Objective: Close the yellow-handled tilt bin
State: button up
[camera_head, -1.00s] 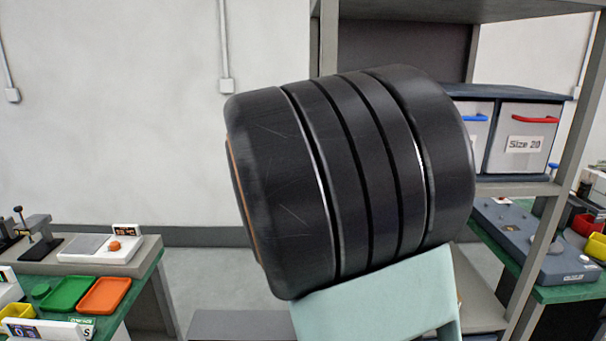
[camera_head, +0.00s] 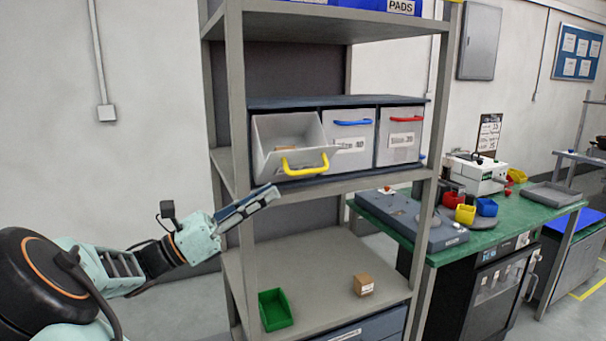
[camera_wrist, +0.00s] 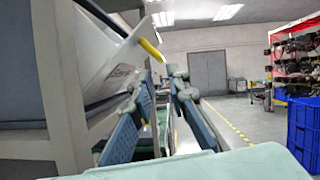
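The yellow-handled tilt bin (camera_head: 290,150) is the left of three bins on the rack's middle shelf. It is tilted forward and open, with its yellow handle (camera_head: 304,164) low at the front and some contents inside. My gripper (camera_head: 272,193) is just left of and below the handle in the head view, apart from it, near the shelf's front edge. In the wrist view the bin (camera_wrist: 98,50) and yellow handle (camera_wrist: 151,50) stand at upper left, beyond my fingers (camera_wrist: 160,85). The fingers are apart with nothing between them.
Blue-handled (camera_head: 351,140) and red-handled (camera_head: 401,135) bins beside it are shut. The rack's front post (camera_head: 238,110) stands close to my gripper. A green tray (camera_head: 275,309) and a small brown box (camera_head: 363,284) lie on the lower shelf. A green-topped workbench (camera_head: 490,236) is at right.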

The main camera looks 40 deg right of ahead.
aim_at(306, 172)
jog(key=x, duration=1)
jog(key=shift+d, duration=0.2)
jog(key=shift+c, duration=0.6)
grip_shut()
